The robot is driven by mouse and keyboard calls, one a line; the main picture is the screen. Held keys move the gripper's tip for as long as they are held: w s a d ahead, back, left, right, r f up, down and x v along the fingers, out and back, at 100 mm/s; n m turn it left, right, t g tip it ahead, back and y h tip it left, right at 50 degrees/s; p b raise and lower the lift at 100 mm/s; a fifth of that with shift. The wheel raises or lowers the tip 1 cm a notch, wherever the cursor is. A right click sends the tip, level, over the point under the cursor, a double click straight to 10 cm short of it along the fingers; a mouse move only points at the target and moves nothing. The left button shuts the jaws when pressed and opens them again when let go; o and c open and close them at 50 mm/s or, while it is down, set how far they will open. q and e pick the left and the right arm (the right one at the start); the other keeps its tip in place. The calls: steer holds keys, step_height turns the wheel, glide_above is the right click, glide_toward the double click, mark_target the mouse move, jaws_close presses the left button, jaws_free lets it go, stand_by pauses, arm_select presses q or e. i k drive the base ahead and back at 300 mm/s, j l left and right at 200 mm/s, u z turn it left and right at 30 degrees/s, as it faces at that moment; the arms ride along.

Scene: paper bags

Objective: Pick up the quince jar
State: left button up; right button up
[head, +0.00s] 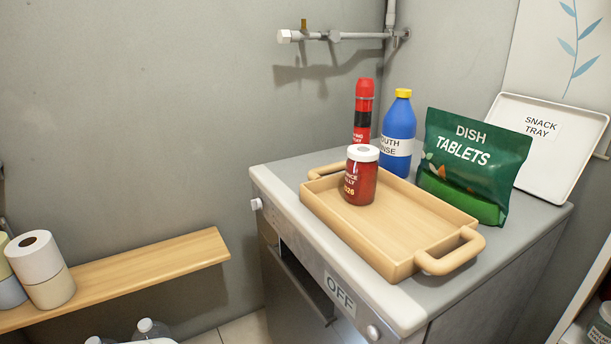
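The quince jar (360,184) is a small dark red jar with a white lid. Its label is partly readable and shows "...NCE", "...LLY" and "026". It stands upright in the back left part of a wooden tray (418,261) with two handles, on top of a grey cabinet (540,218). Nothing covers the jar from this side. Neither of my grippers shows in the head view.
Behind the tray stand a red and black bottle (363,112), a blue bottle (398,135) with a yellow cap, and a green dish tablets bag (470,160). A white snack tray (545,145) leans at the right. A wooden shelf (150,268) holds paper rolls (40,268).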

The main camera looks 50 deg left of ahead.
mark_target(362, 167)
steer(key=k+u, duration=0.1)
steer(key=u, duration=0.65)
steer(key=k+u, duration=0.15)
steer(key=u, duration=0.2)
steer(key=i+l+u, duration=0.2)
steer(key=u, duration=0.15)
